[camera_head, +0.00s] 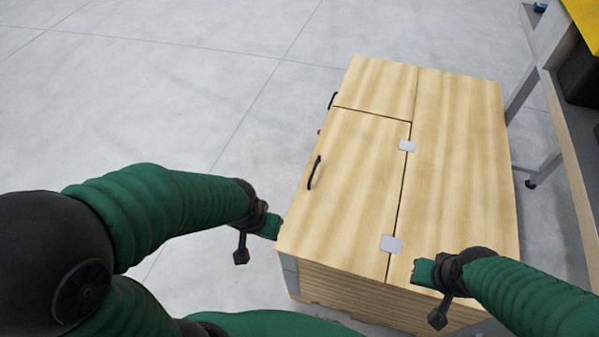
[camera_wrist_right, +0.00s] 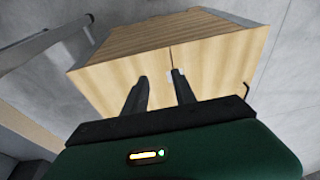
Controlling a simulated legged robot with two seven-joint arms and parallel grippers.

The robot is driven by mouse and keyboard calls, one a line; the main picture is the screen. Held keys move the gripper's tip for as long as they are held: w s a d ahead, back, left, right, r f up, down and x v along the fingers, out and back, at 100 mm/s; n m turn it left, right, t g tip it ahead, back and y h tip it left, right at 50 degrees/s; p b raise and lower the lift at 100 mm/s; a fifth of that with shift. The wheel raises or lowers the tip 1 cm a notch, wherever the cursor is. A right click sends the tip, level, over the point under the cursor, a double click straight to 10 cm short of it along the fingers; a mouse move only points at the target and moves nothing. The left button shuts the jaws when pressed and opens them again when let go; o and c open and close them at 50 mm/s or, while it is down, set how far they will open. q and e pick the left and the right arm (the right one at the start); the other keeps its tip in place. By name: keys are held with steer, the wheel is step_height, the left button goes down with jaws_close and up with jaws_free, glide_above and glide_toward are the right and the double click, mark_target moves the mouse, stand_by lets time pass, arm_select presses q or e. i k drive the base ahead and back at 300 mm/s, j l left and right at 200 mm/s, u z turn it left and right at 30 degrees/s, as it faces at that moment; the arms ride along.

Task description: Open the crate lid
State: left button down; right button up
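The wooden crate (camera_head: 460,170) stands on the floor, its top flat and shut. A large lid panel (camera_head: 355,190) with a black handle (camera_head: 314,172) lies at the left; a smaller panel (camera_head: 378,85) with another handle (camera_head: 332,100) lies behind it. Metal hinges (camera_head: 407,146) (camera_head: 391,244) sit along the seam. My left gripper (camera_head: 277,227) is beside the crate's near left corner, apart from the handle; its fingers are not clear. My right gripper (camera_head: 418,272) is over the near edge. In the right wrist view its fingers (camera_wrist_right: 160,77) are apart and empty, with the crate top (camera_wrist_right: 205,65) beyond.
A workbench frame (camera_head: 565,130) with a yellow surface (camera_head: 585,22) stands at the right, its legs close to the crate. The grey floor (camera_head: 180,90) left of and behind the crate is clear. A small red item (camera_head: 319,132) shows at the crate's left edge.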

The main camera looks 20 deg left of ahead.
mark_target(342, 216)
steer(key=j+u, duration=0.1)
steer(key=j, duration=1.75)
steer(key=i+j, duration=0.2)
steer(key=i, duration=0.35)
steer(key=i+j+u, duration=0.1)
steer(key=i, duration=0.4)
steer(key=j, duration=0.1)
